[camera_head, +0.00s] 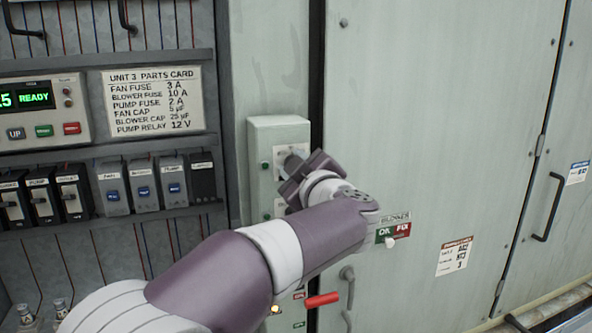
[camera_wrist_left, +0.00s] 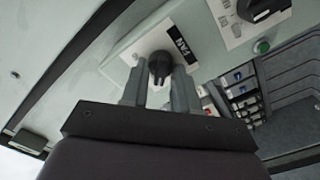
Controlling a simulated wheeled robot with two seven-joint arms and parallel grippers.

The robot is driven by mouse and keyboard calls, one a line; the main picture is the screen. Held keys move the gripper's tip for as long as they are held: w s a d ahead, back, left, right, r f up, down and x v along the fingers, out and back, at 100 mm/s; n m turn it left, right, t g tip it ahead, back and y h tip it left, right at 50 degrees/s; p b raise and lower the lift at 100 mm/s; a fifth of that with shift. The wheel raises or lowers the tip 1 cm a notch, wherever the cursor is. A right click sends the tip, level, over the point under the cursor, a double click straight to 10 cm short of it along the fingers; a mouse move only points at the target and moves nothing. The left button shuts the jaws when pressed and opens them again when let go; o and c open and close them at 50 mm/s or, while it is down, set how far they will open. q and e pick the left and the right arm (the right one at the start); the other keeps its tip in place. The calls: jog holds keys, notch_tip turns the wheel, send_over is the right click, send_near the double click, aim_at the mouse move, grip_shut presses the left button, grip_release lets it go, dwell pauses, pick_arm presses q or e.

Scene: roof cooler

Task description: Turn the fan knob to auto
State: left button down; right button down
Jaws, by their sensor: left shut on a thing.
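The fan knob (camera_wrist_left: 160,66) is dark and sits on a pale plate with a black FAN label (camera_wrist_left: 180,42) beside it in the left wrist view. My left gripper (camera_wrist_left: 159,82) is shut on this knob, one grey finger on each side. In the head view my left gripper (camera_head: 287,165) reaches the front of a narrow pale green control box (camera_head: 279,128). There the gripper hides the knob and much of the box's front. I cannot make out the knob's position marks. My right gripper is not in view.
Another dark knob (camera_wrist_left: 258,8) and a green button (camera_wrist_left: 262,46) are on the same box. Fuse and breaker rows (camera_head: 143,190), a parts card (camera_head: 154,100) and a READY display (camera_head: 36,98) are at left. A large cabinet door (camera_head: 440,120) fills the right. A red handle (camera_head: 322,299) is below my arm.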

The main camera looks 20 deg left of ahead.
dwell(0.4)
pick_arm(q)
jog(key=c, duration=0.9)
grip_release()
jog(key=shift+w+a, duration=0.1)
jog(key=b+v, duration=0.5)
jog(key=v, duration=0.7)
jog(key=shift+s+d, duration=0.2)
jog(key=shift+s, duration=0.05)
